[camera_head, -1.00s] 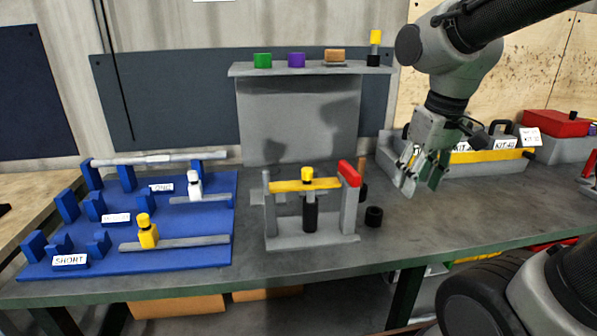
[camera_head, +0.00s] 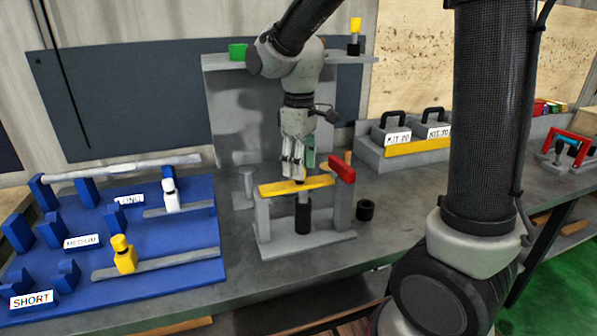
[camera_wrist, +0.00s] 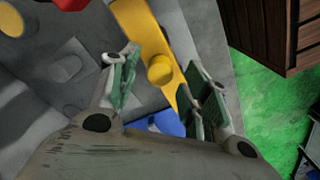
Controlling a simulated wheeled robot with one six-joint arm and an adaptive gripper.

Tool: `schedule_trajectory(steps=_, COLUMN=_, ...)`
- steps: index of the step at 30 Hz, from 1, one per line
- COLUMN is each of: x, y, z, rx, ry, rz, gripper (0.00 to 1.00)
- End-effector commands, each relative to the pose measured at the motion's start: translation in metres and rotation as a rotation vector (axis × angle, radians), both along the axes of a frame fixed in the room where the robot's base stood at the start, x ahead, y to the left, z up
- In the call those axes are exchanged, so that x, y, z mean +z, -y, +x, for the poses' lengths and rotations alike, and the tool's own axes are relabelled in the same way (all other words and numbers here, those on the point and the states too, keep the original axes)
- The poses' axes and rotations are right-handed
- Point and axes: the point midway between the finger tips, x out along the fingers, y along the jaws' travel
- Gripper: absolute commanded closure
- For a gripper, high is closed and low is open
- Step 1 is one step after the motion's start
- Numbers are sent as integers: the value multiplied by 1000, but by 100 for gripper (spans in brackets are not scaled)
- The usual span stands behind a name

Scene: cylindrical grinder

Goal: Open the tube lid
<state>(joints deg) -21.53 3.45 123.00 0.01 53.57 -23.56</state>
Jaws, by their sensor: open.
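A grey stand (camera_head: 325,240) on the bench holds a black upright tube (camera_head: 303,217) under a yellow crossbar (camera_head: 275,189). A red block (camera_head: 342,169) tops its right post. A round yellow cap (camera_wrist: 160,70) sits above the bar; in the head view it is mostly hidden by my gripper (camera_head: 299,172). My gripper points down, close above the bar. In the wrist view its green-padded fingers (camera_wrist: 160,80) are spread, one to each side of the cap. I see no clear contact with the cap.
A blue rack (camera_head: 150,240) with yellow and white pieces lies left. A black ring (camera_head: 366,210) stands right of the stand. Grey kit boxes (camera_head: 395,132) are behind right. A shelf (camera_head: 345,62) with small parts is above and behind.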

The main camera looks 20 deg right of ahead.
Motion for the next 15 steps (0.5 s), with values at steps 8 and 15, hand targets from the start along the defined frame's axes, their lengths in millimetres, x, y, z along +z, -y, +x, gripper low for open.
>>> schedule_trajectory(steps=8, x=-25, y=0, z=0, rx=-1, ry=-1, rz=-1, gripper=53)
schedule_trajectory(steps=15, x=-25, y=0, z=0, rx=-1, ry=0, rz=0, gripper=54)
